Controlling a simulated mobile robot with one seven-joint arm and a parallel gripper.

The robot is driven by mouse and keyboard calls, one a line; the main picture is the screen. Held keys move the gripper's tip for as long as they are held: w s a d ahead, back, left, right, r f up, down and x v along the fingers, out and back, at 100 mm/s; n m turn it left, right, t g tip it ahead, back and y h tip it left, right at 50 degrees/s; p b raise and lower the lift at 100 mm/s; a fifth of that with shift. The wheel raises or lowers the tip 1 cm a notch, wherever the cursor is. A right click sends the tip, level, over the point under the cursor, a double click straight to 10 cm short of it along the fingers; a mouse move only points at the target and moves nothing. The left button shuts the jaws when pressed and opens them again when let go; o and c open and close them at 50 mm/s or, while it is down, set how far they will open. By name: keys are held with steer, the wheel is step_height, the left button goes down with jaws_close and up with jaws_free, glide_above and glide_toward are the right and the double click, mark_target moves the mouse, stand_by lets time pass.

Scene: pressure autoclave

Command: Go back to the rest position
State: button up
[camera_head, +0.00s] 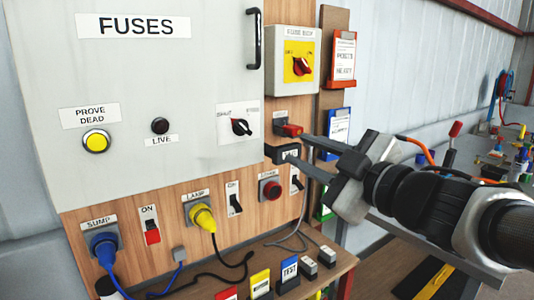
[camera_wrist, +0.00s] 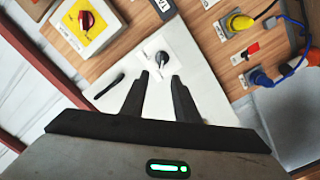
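My gripper (camera_head: 294,148) reaches in from the right in front of the wooden board, with its two dark fingers apart and nothing between them. In the wrist view my gripper (camera_wrist: 160,78) is also open and empty. Its fingertips point toward the black rotary knob (camera_wrist: 161,58) on the grey fuse panel, and I cannot tell the gap. That knob (camera_head: 240,127) sits at the panel's lower right in the head view. Part of the board's lower right is hidden behind my fingers.
The fuse box isolator (camera_head: 302,66) has a red knob on yellow. A black door handle (camera_head: 254,38) sticks out from the panel. Yellow (camera_head: 202,218) and blue (camera_head: 104,245) plugs with cables sit below. A cluttered bench (camera_head: 500,150) stands at the far right.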

steer(key=w+d+f+m+t+h, duration=0.1)
steer(key=d+f+m+h, duration=0.1)
steer(key=d+m+h, duration=0.65)
steer(key=s+d+f+m+g+h, duration=0.3)
steer(key=s+d+f+m, duration=0.1)
steer(key=f, duration=0.2)
steer(key=s+a+f+m+g+y, duration=0.1)
steer(key=s+a+f+m+g, duration=0.15)
steer(key=s+f+g, duration=0.35)
steer(key=s+a+f+m+g+y, duration=0.1)
steer(key=s+a+f+g, duration=0.1)
steer(key=s+a+f, duration=0.45)
step_height(320, 180, up, 18)
steer(key=s+d+p, duration=0.1)
steer(key=d+p, duration=0.1)
steer(key=p, duration=1.4)
steer(key=shift+d, duration=0.25)
steer(key=shift+r, duration=0.1)
